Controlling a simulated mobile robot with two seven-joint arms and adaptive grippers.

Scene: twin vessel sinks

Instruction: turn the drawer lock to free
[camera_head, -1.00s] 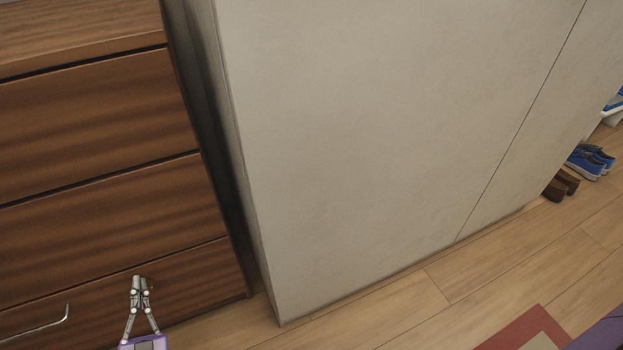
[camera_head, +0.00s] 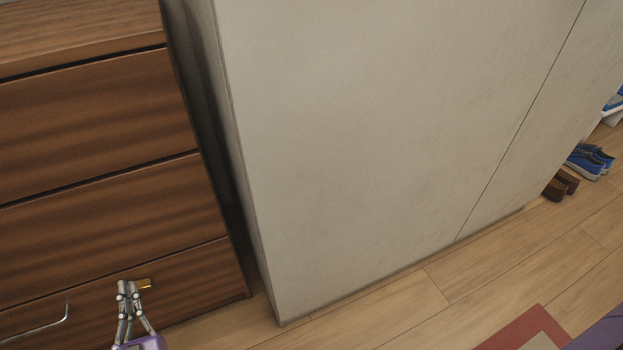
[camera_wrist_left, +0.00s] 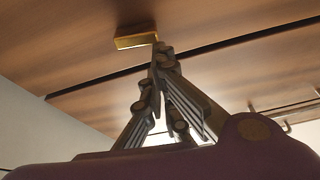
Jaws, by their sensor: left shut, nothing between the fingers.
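The drawer lock is a small brass piece (camera_head: 145,283) near the top edge of the lowest drawer (camera_head: 195,280) of the brown wooden chest. It lies roughly sideways. In the left wrist view the lock (camera_wrist_left: 135,38) shows just left of my fingertips. My left gripper (camera_head: 122,286) is shut and empty, with its tips close beside the lock, on its left in the head view. It also shows in the left wrist view (camera_wrist_left: 160,52). I cannot tell whether the tips touch the lock. My right gripper is not in view.
A bar handle (camera_head: 40,328) sticks out of the same drawer, left of my gripper. A large pale cabinet (camera_head: 370,130) stands right of the chest. Shoes (camera_head: 588,162) and a red-edged rug (camera_head: 515,328) lie on the wooden floor at the right.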

